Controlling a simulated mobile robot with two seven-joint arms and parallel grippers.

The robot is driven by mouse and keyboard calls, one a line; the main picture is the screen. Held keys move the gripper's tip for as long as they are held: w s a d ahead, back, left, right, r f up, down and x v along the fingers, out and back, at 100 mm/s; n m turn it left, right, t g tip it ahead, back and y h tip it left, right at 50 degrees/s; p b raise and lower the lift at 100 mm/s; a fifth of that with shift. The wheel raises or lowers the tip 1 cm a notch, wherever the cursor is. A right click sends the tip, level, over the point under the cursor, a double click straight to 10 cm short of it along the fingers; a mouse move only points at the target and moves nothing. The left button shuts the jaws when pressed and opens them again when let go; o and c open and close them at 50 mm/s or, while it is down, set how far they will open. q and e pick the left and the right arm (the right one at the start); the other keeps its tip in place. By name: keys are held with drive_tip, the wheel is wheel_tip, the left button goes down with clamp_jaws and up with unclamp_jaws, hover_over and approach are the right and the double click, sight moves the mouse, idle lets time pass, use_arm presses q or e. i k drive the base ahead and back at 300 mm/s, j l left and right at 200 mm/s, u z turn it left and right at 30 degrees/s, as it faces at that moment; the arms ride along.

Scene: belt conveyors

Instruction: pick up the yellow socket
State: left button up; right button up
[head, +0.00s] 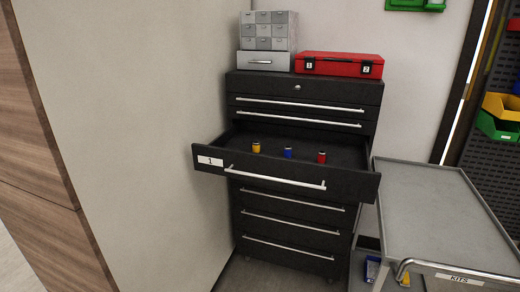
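The yellow socket (256,147) stands upright at the left in the open drawer (270,170) of a black tool cabinet, in the head view. A blue socket (288,152) stands to its right, and a red socket (321,157) stands further right. The three are apart from each other. The drawer carries a white label with a 1 at its left front corner. Neither of my grippers shows in the head view.
A grey cart (440,215) labelled KITS stands right of the cabinet, close to the drawer's right end. A wall (140,110) is close on the left. A red case (340,65) and a grey small-parts organizer (265,61) sit on the cabinet top.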

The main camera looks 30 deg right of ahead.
sight(256, 145)
drive_tip(key=i+l+z, duration=0.25)
drive_tip(key=i, duration=0.15)
drive_tip(key=i+l+z, duration=0.2)
drive_tip(key=i, duration=0.2)
